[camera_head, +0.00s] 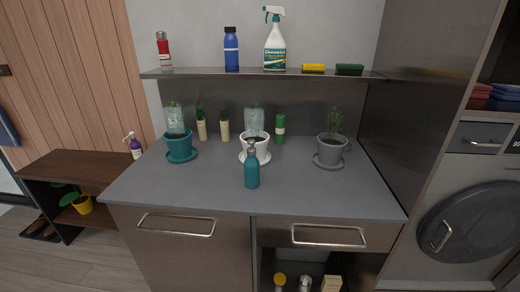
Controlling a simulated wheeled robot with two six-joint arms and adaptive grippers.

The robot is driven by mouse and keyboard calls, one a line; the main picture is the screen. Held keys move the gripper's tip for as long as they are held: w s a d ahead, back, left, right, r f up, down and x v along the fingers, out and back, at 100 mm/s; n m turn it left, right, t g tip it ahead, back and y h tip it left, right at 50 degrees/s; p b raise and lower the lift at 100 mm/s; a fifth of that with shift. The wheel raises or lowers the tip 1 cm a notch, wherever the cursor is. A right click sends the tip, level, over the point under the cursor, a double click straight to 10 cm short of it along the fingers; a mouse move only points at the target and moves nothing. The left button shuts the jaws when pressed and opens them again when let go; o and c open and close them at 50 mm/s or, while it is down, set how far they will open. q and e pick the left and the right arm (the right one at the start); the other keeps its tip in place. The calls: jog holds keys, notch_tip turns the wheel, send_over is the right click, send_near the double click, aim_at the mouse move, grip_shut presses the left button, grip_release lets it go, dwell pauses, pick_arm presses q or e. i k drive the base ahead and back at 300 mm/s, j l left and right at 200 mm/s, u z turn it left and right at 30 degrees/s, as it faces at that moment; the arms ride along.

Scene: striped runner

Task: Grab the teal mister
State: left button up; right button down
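The teal mister (252,170) stands upright near the front middle of the grey countertop (300,192). Its body is teal with a grey top. It stands in front of a white pot (262,148) on a white saucer and partly overlaps it in the picture. Neither of my grippers shows in the head view.
A teal pot (180,148) stands at the left and a grey pot (329,152) at the right. Several bottles stand behind. A shelf (200,74) above holds a white spray bottle (275,45), blue bottle (231,50), red bottle (163,50) and sponges. The counter's front right is clear.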

aim_at(251, 164)
jog(key=i+j, duration=0.15)
jog(key=j, duration=0.25)
jog(key=i+j, duration=0.1)
jog(key=j, duration=0.3)
jog(key=i+j, duration=0.15)
jog(key=j, duration=0.25)
jog(key=i+j+z, duration=0.1)
jog(key=j, duration=0.3)
jog(key=i+j, duration=0.1)
jog(key=j, duration=0.3)
jog(key=i+j, duration=0.15)
jog(key=j, duration=0.3)
jog(key=i+j, duration=0.1)
jog(key=j, duration=0.3)
jog(key=z, duration=0.05)
